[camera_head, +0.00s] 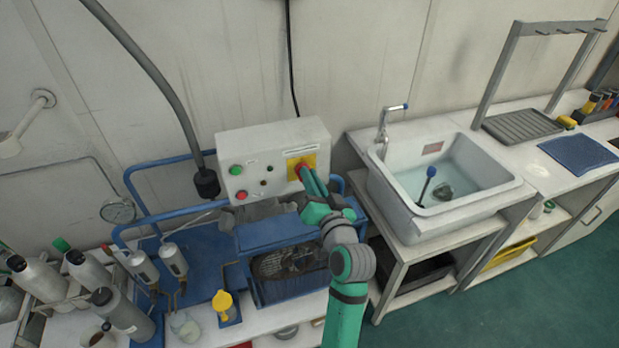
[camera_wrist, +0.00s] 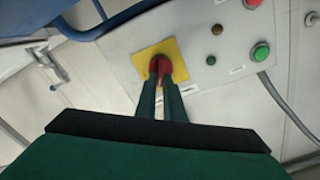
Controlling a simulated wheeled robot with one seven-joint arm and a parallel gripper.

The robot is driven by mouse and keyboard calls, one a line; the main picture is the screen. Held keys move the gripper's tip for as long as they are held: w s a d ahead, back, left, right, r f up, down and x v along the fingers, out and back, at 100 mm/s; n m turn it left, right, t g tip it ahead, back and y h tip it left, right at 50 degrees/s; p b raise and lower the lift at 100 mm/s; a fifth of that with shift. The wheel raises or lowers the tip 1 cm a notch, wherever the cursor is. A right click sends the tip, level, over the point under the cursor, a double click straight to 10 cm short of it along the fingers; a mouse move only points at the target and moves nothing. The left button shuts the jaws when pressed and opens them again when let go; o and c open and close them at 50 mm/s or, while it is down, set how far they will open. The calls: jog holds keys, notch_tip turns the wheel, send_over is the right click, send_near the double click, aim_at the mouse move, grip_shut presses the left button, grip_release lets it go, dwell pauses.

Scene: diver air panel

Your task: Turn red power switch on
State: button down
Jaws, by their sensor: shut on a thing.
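The red power switch (camera_head: 299,167) sits on a yellow square plate (camera_head: 309,160) at the right of the white control box (camera_head: 262,146). In the wrist view the red switch (camera_wrist: 160,67) shows on its yellow plate (camera_wrist: 147,57), with my gripper's (camera_wrist: 160,82) two green fingers reaching it. My gripper (camera_head: 306,172) is shut on the red switch in front of the box. The fingers partly cover the switch, so its exact angle is hard to tell.
The box also has a green button (camera_head: 235,170), a red button (camera_head: 241,195) and small lamps. A blue-framed compressor (camera_head: 285,260) stands below. A sink (camera_head: 440,175) is to the right, and grey cylinders (camera_head: 40,277) are at left.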

jog(key=m, duration=0.7)
jog(key=f+m, duration=0.1)
jog(key=m, duration=0.3)
jog(key=shift+w+d, duration=0.1)
jog(key=shift+d, duration=0.2)
jog(key=shift+m, duration=0.3)
jog(key=shift+w, duration=0.1)
